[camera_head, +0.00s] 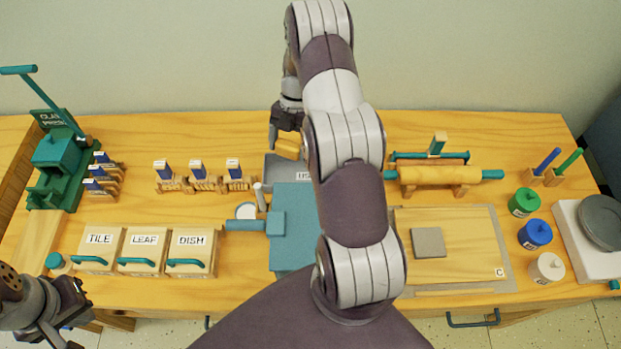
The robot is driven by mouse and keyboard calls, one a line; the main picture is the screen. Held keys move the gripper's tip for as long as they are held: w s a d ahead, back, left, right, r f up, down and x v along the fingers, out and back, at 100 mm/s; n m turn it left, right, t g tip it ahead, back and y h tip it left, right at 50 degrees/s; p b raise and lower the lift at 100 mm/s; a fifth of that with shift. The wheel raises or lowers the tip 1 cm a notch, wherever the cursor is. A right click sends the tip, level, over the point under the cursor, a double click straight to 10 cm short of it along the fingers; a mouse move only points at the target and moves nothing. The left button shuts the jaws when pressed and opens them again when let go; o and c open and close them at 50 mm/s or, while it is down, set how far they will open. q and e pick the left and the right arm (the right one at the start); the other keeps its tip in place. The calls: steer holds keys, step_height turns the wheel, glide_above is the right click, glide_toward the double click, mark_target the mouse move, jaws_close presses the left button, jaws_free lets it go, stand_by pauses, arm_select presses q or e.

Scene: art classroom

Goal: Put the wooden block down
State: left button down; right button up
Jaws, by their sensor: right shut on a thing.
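The wooden block (288,149) is a small, light wood piece at the back middle of the table. My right gripper (283,138) points down and is shut on it. The block shows above or at the back of a grey tray (273,167) with a partly hidden label. I cannot tell whether the block touches the tray. My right arm hides the tray's right part. My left gripper (62,318) hangs at the lower left, away from the block; its finger opening is unclear.
A teal board (290,250) lies in front of the tray. Labelled boxes (143,250), stamp racks (202,184) and a green press (55,160) stand to the left. A rolling pin (440,174), a grey slab (428,242) on a board and paint pots (535,233) are to the right.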

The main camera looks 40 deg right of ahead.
step_height(320, 180, down, 9)
steer(key=shift+f+p, duration=0.2)
steer(key=shift+p, duration=0.95)
steer(key=shift+f, duration=0.3)
steer(key=o, duration=1)
steer(key=shift+o, duration=0.2)
steer(key=shift+r, duration=0.25)
steer(key=shift+d+r, duration=0.15)
steer(key=shift+r, duration=0.05)
steer(key=b+v, duration=0.1)
steer(key=v, duration=0.4)
steer(key=shift+b, duration=0.35)
steer(key=s+p+v, duration=0.1)
steer(key=p+v, duration=0.5)
steer(key=p, duration=0.2)
step_height(320, 180, up, 9)
steer(key=m+h, duration=0.2)
steer(key=m, duration=0.4)
glide_above(278, 139)
steer(key=shift+f+p, duration=0.2)
steer(key=shift+p, duration=0.2)
steer(key=s+a+r+m+t+h, duration=0.2)
steer(key=s+a+r+m+t, duration=0.1)
steer(key=s+a+r+m, duration=1)
steer(key=s+a+m, duration=0.2)
steer(key=m, duration=0.2)
steer(key=shift+s+r, duration=0.2)
steer(key=shift+s, duration=0.15)
